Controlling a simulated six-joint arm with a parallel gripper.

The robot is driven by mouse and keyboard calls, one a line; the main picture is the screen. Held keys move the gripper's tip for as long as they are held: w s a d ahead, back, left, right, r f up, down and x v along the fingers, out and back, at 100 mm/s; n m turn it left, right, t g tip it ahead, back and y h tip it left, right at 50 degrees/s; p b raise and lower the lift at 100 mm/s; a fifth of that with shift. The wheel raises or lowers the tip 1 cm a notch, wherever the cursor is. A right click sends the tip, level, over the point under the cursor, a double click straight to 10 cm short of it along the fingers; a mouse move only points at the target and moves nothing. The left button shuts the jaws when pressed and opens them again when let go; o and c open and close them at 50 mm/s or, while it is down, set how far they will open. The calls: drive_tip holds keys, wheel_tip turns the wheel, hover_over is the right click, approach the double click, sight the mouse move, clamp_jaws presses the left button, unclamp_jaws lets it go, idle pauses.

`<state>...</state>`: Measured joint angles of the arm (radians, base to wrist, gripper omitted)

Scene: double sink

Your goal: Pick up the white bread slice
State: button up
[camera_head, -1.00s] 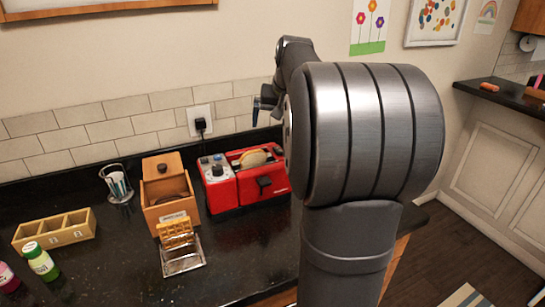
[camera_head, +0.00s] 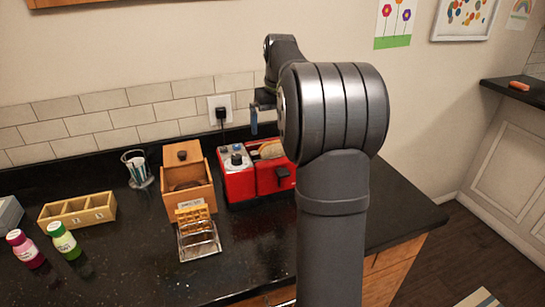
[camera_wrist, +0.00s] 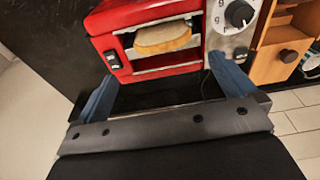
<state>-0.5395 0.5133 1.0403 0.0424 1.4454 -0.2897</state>
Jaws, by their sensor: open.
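The white bread slice (camera_head: 271,151) sits in a slot of the red toaster (camera_head: 239,187), its crust edge showing above the opening. In the wrist view the slice (camera_wrist: 163,39) lies in the toaster slot beyond my fingertips, and its lower part is hidden inside. My gripper (camera_wrist: 165,86) is open and empty, with its two blue fingers spread apart and the slice between their directions, not touching it. In the head view only one blue finger (camera_head: 254,119) shows clearly, above and behind the toaster near the wall; my arm hides the toaster's right end.
A wooden box (camera_head: 189,181) stands left of the toaster. A metal rack with toast-like pieces (camera_head: 197,239) is in front of it. A glass (camera_head: 138,170), a wooden compartment tray (camera_head: 78,212) and bottles (camera_head: 63,241) are further left. The wall outlet (camera_head: 220,108) holds a plug.

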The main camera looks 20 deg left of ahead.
sight(273, 143)
wheel_tip(273, 143, down, 2)
drive_tip(key=shift+w+a+f, duration=0.1)
drive_tip(key=shift+f, duration=0.15)
drive_tip(key=shift+s+a+f, duration=0.1)
drive_tip(key=shift+f, duration=1.2)
drive_tip(key=shift+s+a+f, duration=0.1)
drive_tip(key=shift+f, duration=1.2)
drive_tip(key=c, duration=0.7)
